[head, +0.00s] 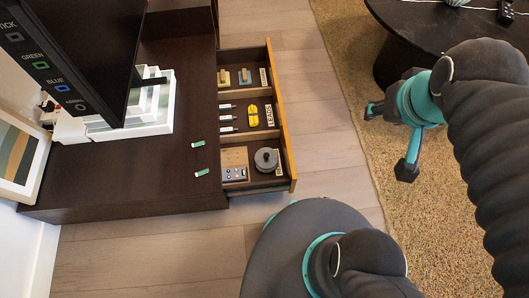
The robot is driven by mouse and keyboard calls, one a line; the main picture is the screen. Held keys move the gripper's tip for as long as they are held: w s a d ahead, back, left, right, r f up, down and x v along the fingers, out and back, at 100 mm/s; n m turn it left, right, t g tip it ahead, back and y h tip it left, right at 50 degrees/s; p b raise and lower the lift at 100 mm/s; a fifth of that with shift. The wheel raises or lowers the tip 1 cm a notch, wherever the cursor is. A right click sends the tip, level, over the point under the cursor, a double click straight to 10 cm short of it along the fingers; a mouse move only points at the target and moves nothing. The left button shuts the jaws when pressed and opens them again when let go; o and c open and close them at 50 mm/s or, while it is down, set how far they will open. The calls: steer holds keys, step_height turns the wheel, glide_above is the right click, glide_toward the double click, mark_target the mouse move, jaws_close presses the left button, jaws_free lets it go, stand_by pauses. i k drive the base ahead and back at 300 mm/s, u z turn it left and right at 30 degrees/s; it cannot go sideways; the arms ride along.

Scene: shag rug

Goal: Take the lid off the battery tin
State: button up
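A round grey tin (266,160) with a small knob on top sits in the nearest compartment of the open drawer (292,160). Its lid appears to be on; no writing on it can be read. Beside it on the left is a small grey tray (235,174) holding several small round pieces, too small to identify surely. My gripper (390,141) is to the right of the drawer, above the rug. Its two dark fingertips are spread apart with nothing between them. It is well clear of the tin.
The drawer's other compartments hold white-tipped leads (228,117), a yellow item (253,114) and small blocks (224,78). A dark cabinet top (120,180) bears a screen (85,50), a white stand (150,115) and two green pieces. A round dark table (440,25) stands upper right.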

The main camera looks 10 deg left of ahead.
mark_target(266, 158)
steer(key=z, duration=0.45)
steer(key=k, duration=1)
steer(key=u, duration=0.35)
steer(key=i, duration=0.55)
steer(key=u, duration=0.1)
